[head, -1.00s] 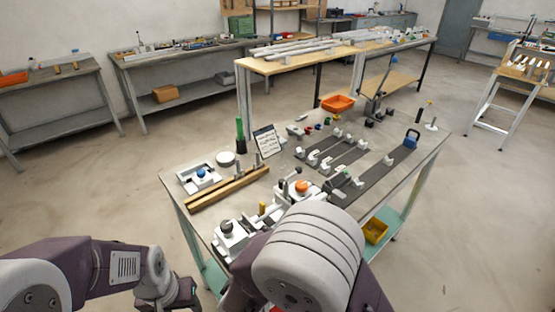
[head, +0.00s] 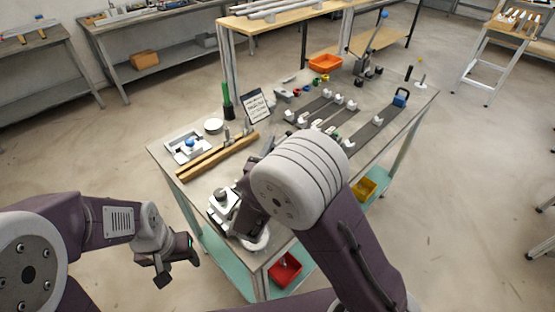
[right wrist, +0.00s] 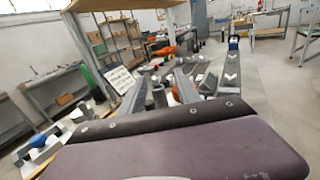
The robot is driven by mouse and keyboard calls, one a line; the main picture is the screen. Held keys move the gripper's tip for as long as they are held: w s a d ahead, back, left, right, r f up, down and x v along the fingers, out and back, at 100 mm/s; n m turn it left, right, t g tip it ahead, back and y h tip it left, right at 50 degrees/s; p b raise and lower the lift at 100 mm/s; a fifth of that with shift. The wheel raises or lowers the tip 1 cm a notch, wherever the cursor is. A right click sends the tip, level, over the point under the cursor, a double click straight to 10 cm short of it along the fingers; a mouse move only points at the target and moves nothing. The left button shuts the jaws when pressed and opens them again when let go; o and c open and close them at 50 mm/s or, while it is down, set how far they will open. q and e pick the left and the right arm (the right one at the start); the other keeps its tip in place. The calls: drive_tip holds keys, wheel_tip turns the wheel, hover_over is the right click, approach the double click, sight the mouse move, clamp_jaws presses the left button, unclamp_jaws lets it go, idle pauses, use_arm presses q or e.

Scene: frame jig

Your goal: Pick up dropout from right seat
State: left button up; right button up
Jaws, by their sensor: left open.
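I cannot make out the dropout or the right seat in either view; my right arm covers part of the table's front. A white fixture with a dark knob (head: 222,196) stands at the table's front left corner, beside my right forearm. My right gripper is hidden by its arm in the head view. In the right wrist view, grey finger-like parts of the right gripper (right wrist: 160,93) show over the table, with an orange thing (right wrist: 175,94) near them; whether they hold anything is unclear. My left gripper (head: 174,270) is open and empty, off the table's front left side.
Red (head: 285,269) and yellow (head: 364,188) bins sit below.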

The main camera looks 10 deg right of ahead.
drive_tip(key=shift+w+d+f, duration=0.1)
drive_tip(key=shift+w, duration=0.25)
drive_tip(key=shift+s, duration=0.1)
drive_tip(key=c, duration=0.5)
clamp_jaws()
use_arm(q)
drive_tip(key=shift+r, duration=0.1)
use_arm(e)
drive_tip(key=shift+r, duration=0.2)
